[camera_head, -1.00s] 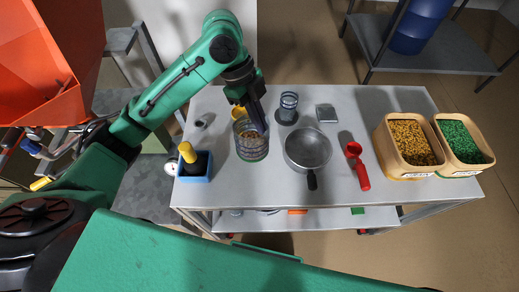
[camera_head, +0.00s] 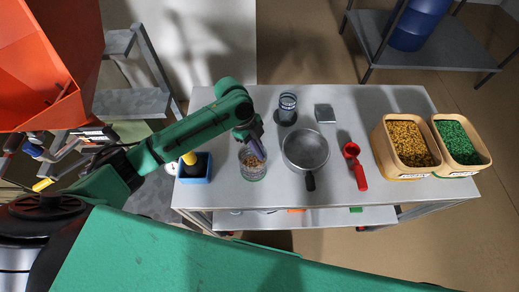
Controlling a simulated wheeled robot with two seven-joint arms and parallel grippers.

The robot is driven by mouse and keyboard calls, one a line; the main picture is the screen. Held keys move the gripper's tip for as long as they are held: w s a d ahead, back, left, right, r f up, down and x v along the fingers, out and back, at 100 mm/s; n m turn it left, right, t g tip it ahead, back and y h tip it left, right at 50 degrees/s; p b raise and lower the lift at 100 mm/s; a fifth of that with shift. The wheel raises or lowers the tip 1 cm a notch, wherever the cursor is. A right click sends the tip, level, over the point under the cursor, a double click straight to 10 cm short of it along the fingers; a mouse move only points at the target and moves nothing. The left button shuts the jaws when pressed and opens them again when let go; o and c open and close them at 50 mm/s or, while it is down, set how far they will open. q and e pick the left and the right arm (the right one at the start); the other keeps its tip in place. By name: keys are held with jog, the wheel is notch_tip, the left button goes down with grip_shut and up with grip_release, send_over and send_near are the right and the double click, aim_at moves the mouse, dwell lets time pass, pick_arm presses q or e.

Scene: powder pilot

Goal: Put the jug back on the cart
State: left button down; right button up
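The clear jug (camera_head: 252,168) stands upright on the grey cart (camera_head: 345,193), left of the metal pan, with some yellowish grains inside. Its base appears to rest on the cart top. My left gripper (camera_head: 257,149) reaches down at the far rim of the jug, and its fingers overlap the rim in the picture. The jug's handle is hidden behind the gripper, so I cannot tell whether the fingers are shut on it. My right gripper is out of view.
A metal pan (camera_head: 306,149), a red scoop (camera_head: 356,168), a dark glass cup (camera_head: 287,108) and a small grey square (camera_head: 325,113) stand right of the jug. A blue box (camera_head: 196,177) is to its left. Bins of yellow (camera_head: 387,160) and green (camera_head: 446,150) grains fill the right end.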

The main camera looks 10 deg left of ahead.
pick_arm(q)
jog(key=c, duration=1.1)
grip_release()
jog(key=shift+r, duration=0.3)
jog(key=b+v, duration=0.1)
jog(key=v, duration=1)
jog(key=shift+a+r+b, duration=0.25)
jog(key=shift+r+b, duration=0.05)
jog(key=shift+b, duration=0.1)
jog(key=shift+f, duration=0.1)
